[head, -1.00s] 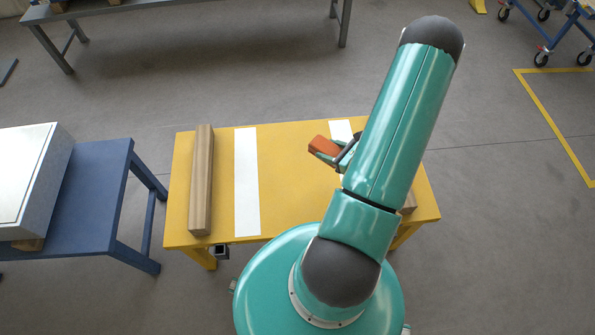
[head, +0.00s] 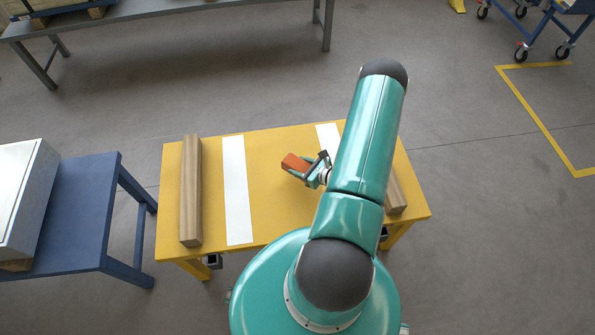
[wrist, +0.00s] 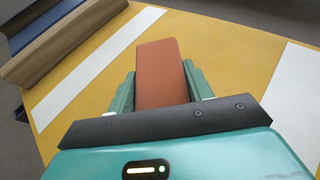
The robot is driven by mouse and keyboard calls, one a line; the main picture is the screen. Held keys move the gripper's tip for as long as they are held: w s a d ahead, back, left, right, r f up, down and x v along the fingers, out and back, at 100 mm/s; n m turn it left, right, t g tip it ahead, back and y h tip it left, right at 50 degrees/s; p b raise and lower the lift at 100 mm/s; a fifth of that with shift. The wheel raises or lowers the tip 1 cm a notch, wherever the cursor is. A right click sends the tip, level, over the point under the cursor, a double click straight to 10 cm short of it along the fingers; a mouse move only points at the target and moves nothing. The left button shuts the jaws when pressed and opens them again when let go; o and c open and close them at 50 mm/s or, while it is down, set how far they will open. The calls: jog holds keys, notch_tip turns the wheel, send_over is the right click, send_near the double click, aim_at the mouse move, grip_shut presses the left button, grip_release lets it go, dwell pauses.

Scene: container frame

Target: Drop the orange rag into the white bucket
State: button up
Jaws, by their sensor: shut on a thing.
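The orange rag (head: 295,162) shows as a folded orange-brown block in my gripper (head: 305,172), above the yellow table. In the wrist view the rag (wrist: 160,70) lies between the two green fingers of my gripper (wrist: 158,85), which is shut on it. The rag reaches out past the fingertips. No white bucket shows in either view now.
The yellow table (head: 275,200) bears wooden beams at its left (head: 191,190) and right (head: 395,195) ends and two white strips. A blue table (head: 85,215) with a pale box (head: 22,195) stands left. A grey bench (head: 180,12) stands behind. Open floor lies between.

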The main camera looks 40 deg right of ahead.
jog(key=shift+w+a+f, duration=0.1)
jog(key=shift+w+f, duration=0.35)
jog(key=shift+f, duration=0.2)
jog(key=shift+w+f, duration=0.15)
jog(key=shift+f, duration=0.7)
jog(key=shift+w+f, duration=0.1)
jog(key=shift+f, duration=0.75)
jog(key=o, duration=1)
jog(key=shift+f, duration=0.1)
jog(key=shift+c, duration=0.2)
